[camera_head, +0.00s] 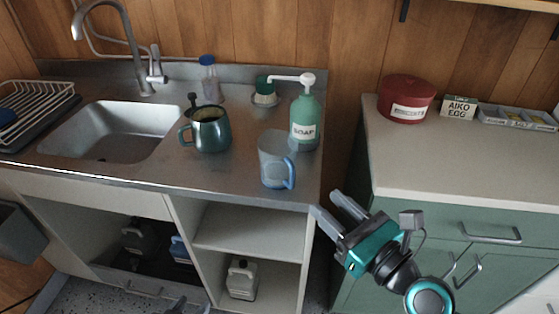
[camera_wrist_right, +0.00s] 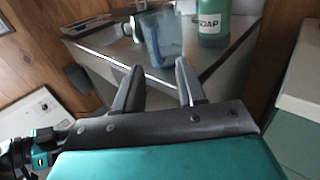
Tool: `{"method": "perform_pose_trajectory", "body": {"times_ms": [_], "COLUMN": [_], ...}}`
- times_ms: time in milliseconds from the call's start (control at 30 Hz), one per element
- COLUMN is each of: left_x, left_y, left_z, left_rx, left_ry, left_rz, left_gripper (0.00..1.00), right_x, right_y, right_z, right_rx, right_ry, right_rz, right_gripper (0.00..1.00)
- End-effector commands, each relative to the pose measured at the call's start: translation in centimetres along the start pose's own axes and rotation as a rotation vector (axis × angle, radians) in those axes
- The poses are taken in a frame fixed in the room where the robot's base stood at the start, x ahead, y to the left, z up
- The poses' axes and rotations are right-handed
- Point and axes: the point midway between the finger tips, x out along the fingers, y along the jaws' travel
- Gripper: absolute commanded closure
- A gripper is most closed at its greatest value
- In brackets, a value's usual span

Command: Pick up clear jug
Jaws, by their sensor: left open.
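The clear jug (camera_head: 270,163), see-through with a blue tint and a blue handle, stands upright near the front edge of the steel counter (camera_head: 150,180). In the right wrist view the jug (camera_wrist_right: 163,40) shows beyond my fingertips. My right gripper (camera_head: 326,208) is open and empty, in front of the counter and to the right of the jug, apart from it. Its two spread fingers also show in the right wrist view (camera_wrist_right: 159,66), pointing toward the jug. My left gripper (camera_head: 175,304) shows only as fingertips at the bottom edge, open and away from the jug.
A green soap bottle (camera_head: 304,122) stands close behind the jug, to the right. A teal pot (camera_head: 210,134) stands to its left, beside the sink (camera_head: 115,132). A gap separates the counter from the green cabinet (camera_head: 440,205). The counter's front left strip is clear.

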Motion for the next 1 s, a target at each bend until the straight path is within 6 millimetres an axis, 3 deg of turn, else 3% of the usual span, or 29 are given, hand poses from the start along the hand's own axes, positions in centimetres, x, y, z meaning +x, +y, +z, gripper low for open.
{"method": "perform_pose_trajectory", "body": {"times_ms": [100, 367, 633, 1000], "left_x": [-0.3, -0.3, -0.3, -0.3], "left_y": [0.0, 0.0, 0.0, 0.0], "left_z": [-0.3, -0.3, -0.4, -0.5], "left_rx": [0.000, 0.000, 0.000, 0.000], "left_ry": [-0.001, -0.001, -0.001, 0.001], "left_rz": [0.000, 0.000, 0.000, -0.001], "left_gripper": [0.57, 0.57, 0.57, 0.57], "right_x": [2.2, 4.2, 8.0, 8.8], "right_y": [0.0, 0.2, 0.8, 0.8], "right_z": [0.1, -0.1, -0.5, -0.6], "right_rx": [0.001, -0.002, -0.003, -0.003], "right_ry": [-0.002, 0.000, -0.001, 0.002], "right_rz": [-0.001, 0.001, 0.000, 0.000], "right_gripper": [0.60, 0.60, 0.60, 0.63]}}
